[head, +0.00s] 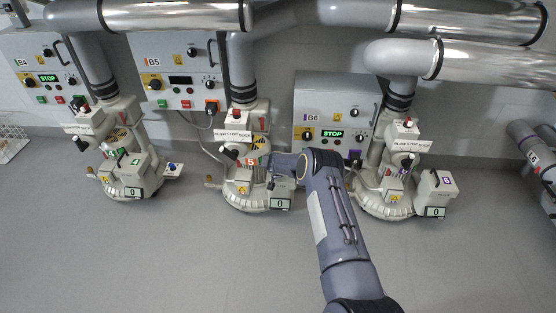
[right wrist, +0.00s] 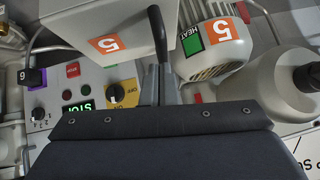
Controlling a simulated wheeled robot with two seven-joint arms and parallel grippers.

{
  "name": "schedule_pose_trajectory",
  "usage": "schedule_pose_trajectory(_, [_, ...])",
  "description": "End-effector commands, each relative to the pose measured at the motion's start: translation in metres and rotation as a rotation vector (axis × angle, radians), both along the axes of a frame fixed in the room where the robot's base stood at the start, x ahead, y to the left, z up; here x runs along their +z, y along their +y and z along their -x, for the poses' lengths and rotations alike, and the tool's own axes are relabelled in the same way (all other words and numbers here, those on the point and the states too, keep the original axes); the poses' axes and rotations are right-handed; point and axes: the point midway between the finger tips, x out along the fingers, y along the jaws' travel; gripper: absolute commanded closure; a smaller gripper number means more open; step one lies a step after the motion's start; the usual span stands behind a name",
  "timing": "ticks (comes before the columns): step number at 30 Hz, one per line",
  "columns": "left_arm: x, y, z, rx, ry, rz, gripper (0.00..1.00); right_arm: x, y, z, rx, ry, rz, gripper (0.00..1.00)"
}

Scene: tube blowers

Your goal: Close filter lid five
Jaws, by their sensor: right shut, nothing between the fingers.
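Blower five (head: 243,183) stands in the middle of the head view, under panel B5. My right gripper (head: 268,161) reaches it from the right and is shut and empty. It covers most of the filter box (head: 283,188), so the lid's position is hidden there. In the right wrist view, a pale box part with an orange 5 (right wrist: 108,42) fills the upper left, with a black lever (right wrist: 157,22) beside it. My shut fingers (right wrist: 167,85) are just below the lever; I cannot tell whether they touch it. My left gripper is out of view.
Blower four (head: 130,170) stands to the left and blower six (head: 395,185) close to the right of my arm. Panels B5 (head: 178,68) and B6 (head: 320,105) are behind. Silver pipes (head: 470,65) run overhead. The grey floor (head: 170,260) in front is clear.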

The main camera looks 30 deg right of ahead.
Motion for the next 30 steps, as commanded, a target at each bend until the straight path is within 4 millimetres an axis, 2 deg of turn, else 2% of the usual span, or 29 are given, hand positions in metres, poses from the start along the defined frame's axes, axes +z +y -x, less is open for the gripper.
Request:
schedule_pose_trajectory(6, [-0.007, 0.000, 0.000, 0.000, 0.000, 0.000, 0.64, -0.005, 0.004, -0.002, 0.000, 0.000, -0.002, 1.00])
schedule_pose_trajectory(23, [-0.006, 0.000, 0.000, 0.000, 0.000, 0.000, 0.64, -0.005, 0.006, -0.003, 0.002, 0.001, -0.004, 1.00])
schedule_pose_trajectory(26, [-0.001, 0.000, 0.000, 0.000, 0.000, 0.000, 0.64, 0.001, 0.005, -0.002, 0.003, 0.001, -0.003, 1.00])
schedule_pose_trajectory(30, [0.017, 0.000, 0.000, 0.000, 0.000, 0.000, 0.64, 0.025, 0.002, 0.003, 0.002, 0.000, -0.001, 1.00])
